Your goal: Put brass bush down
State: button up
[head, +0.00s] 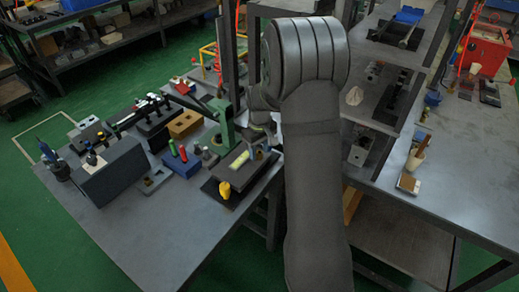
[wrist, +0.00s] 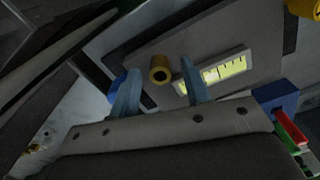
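The brass bush (wrist: 160,76) shows in the wrist view as a small yellow-brown ring with a dark hole, in front of a dark grey plate (wrist: 215,32). My gripper (wrist: 161,66) has its two blue-grey fingers apart, one on each side of the bush. A gap shows between the bush and each finger, so the gripper is open and not holding it. I cannot tell the height of the fingertips over the plate. In the head view my arm hides most of the gripper and the bush cannot be made out clearly.
A pale strip with a yellow-green scale (wrist: 222,70) lies right beside the right finger. A blue block with red and green pieces (head: 181,160), a green stand (head: 222,125) and a yellow object (head: 225,189) are close by. The table's front left (head: 150,230) is clear.

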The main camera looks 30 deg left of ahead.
notch_tip(320, 180, up, 12)
jog(key=shift+r, duration=0.15)
dwell(0.5)
notch_tip(320, 180, down, 13)
jog(key=shift+r, duration=2.2)
jog(key=shift+f, duration=0.1)
